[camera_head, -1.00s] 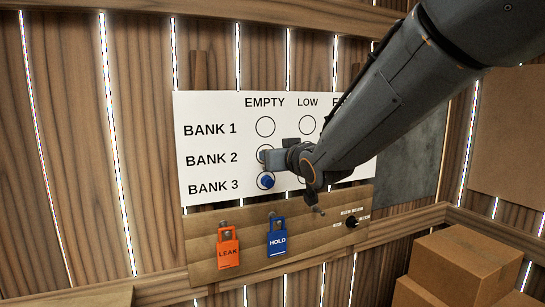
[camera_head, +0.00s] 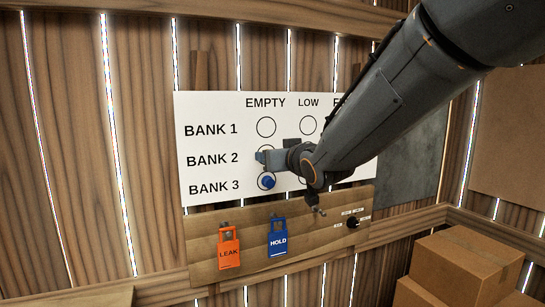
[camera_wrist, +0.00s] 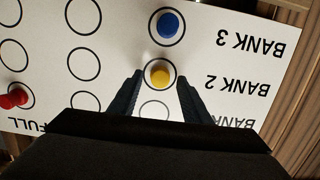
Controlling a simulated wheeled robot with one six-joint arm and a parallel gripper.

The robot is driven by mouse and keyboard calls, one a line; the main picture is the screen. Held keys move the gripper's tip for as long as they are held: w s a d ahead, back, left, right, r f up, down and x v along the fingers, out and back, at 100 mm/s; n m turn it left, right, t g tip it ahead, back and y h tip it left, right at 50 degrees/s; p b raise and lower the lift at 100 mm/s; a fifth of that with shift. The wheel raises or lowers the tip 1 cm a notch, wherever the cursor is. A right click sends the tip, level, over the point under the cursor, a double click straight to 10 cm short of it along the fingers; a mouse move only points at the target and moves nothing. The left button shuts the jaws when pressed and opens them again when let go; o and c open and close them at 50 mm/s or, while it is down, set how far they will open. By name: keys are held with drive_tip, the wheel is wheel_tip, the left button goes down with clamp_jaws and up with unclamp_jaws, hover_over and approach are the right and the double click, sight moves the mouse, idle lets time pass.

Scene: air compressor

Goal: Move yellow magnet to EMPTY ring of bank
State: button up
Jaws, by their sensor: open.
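The yellow magnet (camera_wrist: 160,73) sits inside the EMPTY ring of the BANK 2 row on the white board (camera_head: 222,105). My gripper (camera_wrist: 158,82) is open, with one dark finger on each side of the yellow magnet in the wrist view. I cannot tell whether the fingers touch it. In the head view my gripper (camera_head: 262,157) is at the BANK 2 EMPTY ring and hides the yellow magnet. A blue magnet (camera_head: 268,182) is in the BANK 3 EMPTY ring; it also shows in the wrist view (camera_wrist: 168,26). A red magnet (camera_wrist: 13,99) is at the BANK 1 FULL ring.
Cardboard boxes (camera_head: 462,268) stand at the lower right. The BANK 1 EMPTY ring (camera_head: 266,127) is bare.

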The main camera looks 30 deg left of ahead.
drive_tip(key=b+v, duration=0.1)
drive_tip(key=v, duration=0.7)
drive_tip(key=w+d+f+m+g+h+p, duration=0.1)
drive_tip(key=d+f+m+h, duration=0.15)
drive_tip(key=d+f, duration=0.5)
drive_tip(key=d+f+m+h, duration=0.1)
drive_tip(key=d+f+h, duration=0.3)
drive_tip(key=d, duration=0.7)
drive_tip(key=w+d+f+m+g+h+p, duration=0.1)
drive_tip(key=d+f+m+h, duration=0.15)
drive_tip(key=d+f, duration=0.5)
drive_tip(key=s+d+f+m+g+h+p, duration=0.1)
drive_tip(key=s+d+f+g, duration=0.3)
drive_tip(key=s+d, duration=0.6)
drive_tip(key=s+d+f+m+g+h+p, duration=0.1)
drive_tip(key=s+d+f+m+g+h, duration=0.1)
drive_tip(key=s+d, duration=0.9)
wheel_tip(320, 180, down, 3)
drive_tip(key=shift+s+f+m+g, duration=0.1)
drive_tip(key=shift+s+m+g, duration=0.55)
drive_tip(key=shift+g, duration=0.55)
drive_tip(key=shift+a, duration=0.15)
